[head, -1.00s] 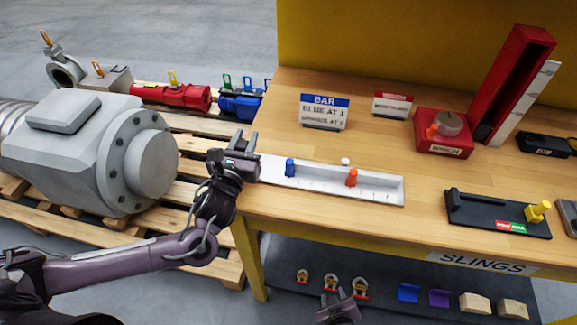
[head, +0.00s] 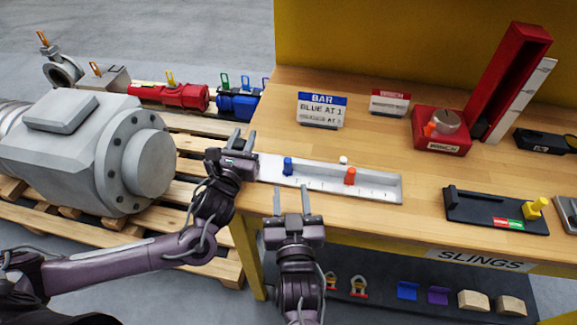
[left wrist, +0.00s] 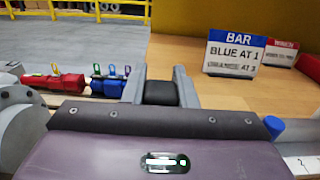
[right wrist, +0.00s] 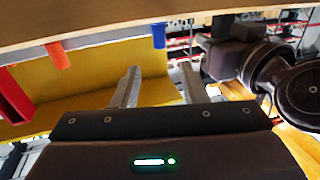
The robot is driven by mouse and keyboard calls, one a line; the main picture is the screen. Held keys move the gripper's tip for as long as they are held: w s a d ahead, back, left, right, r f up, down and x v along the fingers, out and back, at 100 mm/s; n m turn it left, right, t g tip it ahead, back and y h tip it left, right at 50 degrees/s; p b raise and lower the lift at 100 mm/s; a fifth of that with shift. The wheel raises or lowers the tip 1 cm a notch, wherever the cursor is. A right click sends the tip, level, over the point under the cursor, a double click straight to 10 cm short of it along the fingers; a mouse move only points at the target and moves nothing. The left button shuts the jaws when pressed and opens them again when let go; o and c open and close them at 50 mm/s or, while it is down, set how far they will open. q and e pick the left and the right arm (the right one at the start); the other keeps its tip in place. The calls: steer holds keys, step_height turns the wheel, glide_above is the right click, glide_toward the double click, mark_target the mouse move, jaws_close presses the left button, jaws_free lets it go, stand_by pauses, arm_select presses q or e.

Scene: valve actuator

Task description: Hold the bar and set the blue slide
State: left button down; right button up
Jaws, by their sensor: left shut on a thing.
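The white bar (head: 325,186) lies along the table's front left, with tick marks on its face. The blue slide (head: 287,166) stands near its left end and the orange slide (head: 350,176) right of its middle. My left gripper (head: 241,145) is shut on the bar's left end; a dark part (left wrist: 160,93) shows between its fingers. My right gripper (head: 291,192) is open and empty, just in front of the bar below the blue slide. In the right wrist view the blue slide (right wrist: 159,35) appears beyond and between the open fingers (right wrist: 159,85).
A sign (head: 321,110) reads BAR, BLUE AT 1, with a blurred second line. A white knob (head: 343,160) stands behind the bar. A red winch box (head: 441,130) and a black tray (head: 497,212) lie right. A lower shelf (head: 385,270) runs below the tabletop.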

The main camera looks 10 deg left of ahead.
mark_target(288, 163)
steer(key=x, duration=0.7)
steer(key=shift+w+a, duration=0.1)
steer(key=shift+w, duration=0.25)
steer(key=shift+c, duration=0.2)
jaws_close()
